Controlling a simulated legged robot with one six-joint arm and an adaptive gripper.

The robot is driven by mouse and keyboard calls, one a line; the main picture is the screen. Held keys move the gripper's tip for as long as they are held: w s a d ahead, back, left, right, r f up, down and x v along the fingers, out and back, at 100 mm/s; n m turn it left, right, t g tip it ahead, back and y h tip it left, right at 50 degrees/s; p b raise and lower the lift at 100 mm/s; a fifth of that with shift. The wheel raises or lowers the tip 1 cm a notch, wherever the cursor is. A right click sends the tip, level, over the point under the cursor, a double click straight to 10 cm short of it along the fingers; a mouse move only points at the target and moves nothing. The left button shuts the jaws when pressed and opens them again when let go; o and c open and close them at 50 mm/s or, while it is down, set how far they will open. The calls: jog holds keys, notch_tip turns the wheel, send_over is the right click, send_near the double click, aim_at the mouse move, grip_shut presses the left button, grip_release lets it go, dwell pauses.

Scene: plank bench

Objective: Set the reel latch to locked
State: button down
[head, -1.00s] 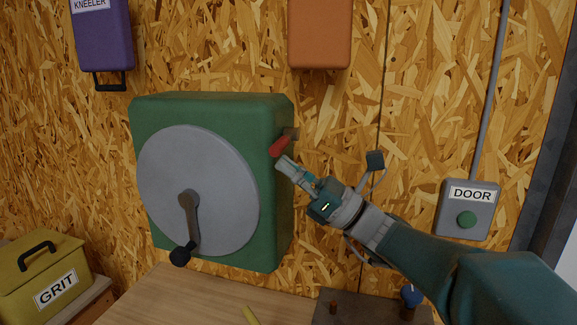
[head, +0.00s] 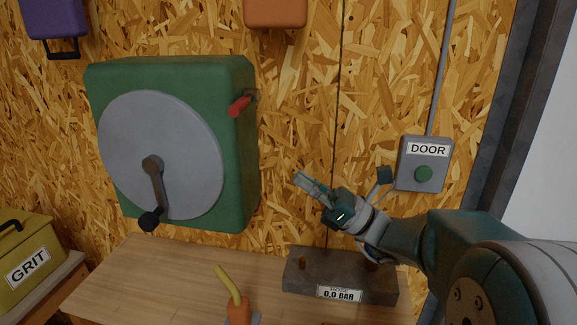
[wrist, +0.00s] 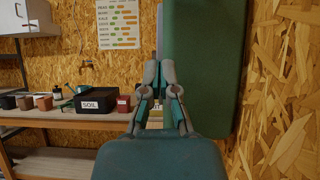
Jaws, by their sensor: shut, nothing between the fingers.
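The green reel box (head: 240,150) is on the chipboard wall, with a grey disc (head: 185,130) and a crank ending in a black knob on its front. The red latch lever (head: 240,105) sticks out at the upper part of the box's right side, tilted a little. My gripper (head: 299,177) is shut and empty. It is below and to the right of the latch, clear of it. In the wrist view my shut gripper (wrist: 160,66) points past the green box (wrist: 205,70); I cannot make out the latch there.
A DOOR button box (head: 425,165) is on the wall at right. A dark HOSE gauge block (head: 340,278) and a yellow-and-orange tool (head: 232,292) are on the wooden bench (head: 150,285). A yellow GRIT box (head: 30,262) is at lower left.

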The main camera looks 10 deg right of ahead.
aim_at(242, 103)
jog(key=d+r+x, duration=0.1)
jog(key=r+x, duration=0.1)
jog(key=x, duration=1)
jog(key=shift+s+r, duration=0.3)
jog(key=shift+r, duration=0.05)
jog(key=shift+r, duration=0.65)
jog(key=shift+a, duration=0.1)
